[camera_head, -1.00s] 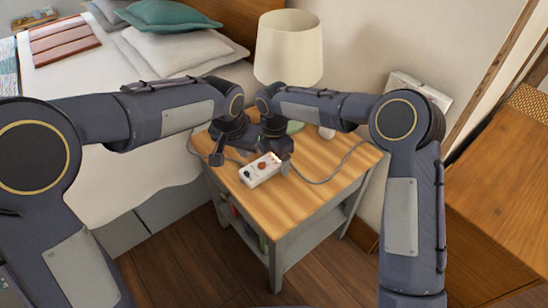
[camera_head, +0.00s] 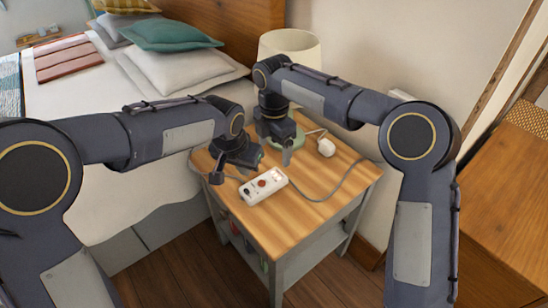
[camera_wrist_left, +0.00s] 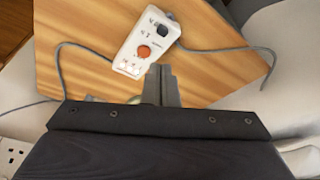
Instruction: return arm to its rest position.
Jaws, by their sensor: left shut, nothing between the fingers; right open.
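My left gripper (camera_head: 247,166) is low over the wooden bedside table (camera_head: 290,222), shut and empty. In the left wrist view its two fingers (camera_wrist_left: 160,82) are together, beside the near end of a white box with an orange button (camera_wrist_left: 144,44). The same white box (camera_head: 264,186) lies on the table in the head view; I cannot tell whether the fingers touch it. My right gripper (camera_head: 284,150) is open and empty, fingers downward, above the back of the table in front of the lamp. Its fingertips partly overlap one another.
A lamp with a cream shade (camera_head: 291,46) and green base stands behind my right gripper. A white plug (camera_head: 326,148) and a grey cord (camera_head: 345,182) lie on the table. The bed (camera_head: 75,105) is at left, the wall behind. The table's front is clear.

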